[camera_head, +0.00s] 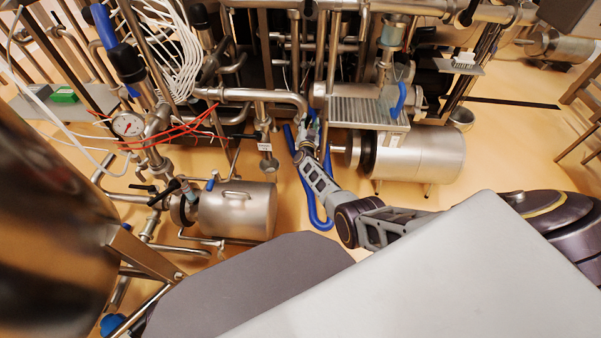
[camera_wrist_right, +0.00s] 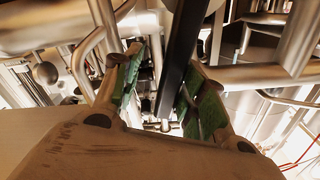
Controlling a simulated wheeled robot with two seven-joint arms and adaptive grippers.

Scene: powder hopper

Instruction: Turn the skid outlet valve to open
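My right gripper (camera_head: 309,128) reaches into the middle of the pipe skid in the head view, below a horizontal steel pipe and close to a blue hose. In the right wrist view its two green-padded fingers (camera_wrist_right: 162,85) stand apart. A long black bar (camera_wrist_right: 181,55), possibly a valve lever, runs down between them, closer to the right-hand finger. I cannot tell whether it touches a pad. Which fitting is the skid outlet valve is not clear; the area at the fingertips is small and partly hidden in the head view. My left gripper is not in view.
A steel motor housing (camera_head: 420,155) lies right of the gripper and another (camera_head: 238,211) to the left. A pressure gauge (camera_head: 128,124) and red cables (camera_head: 175,135) are at left. Open floor (camera_head: 510,150) lies at right.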

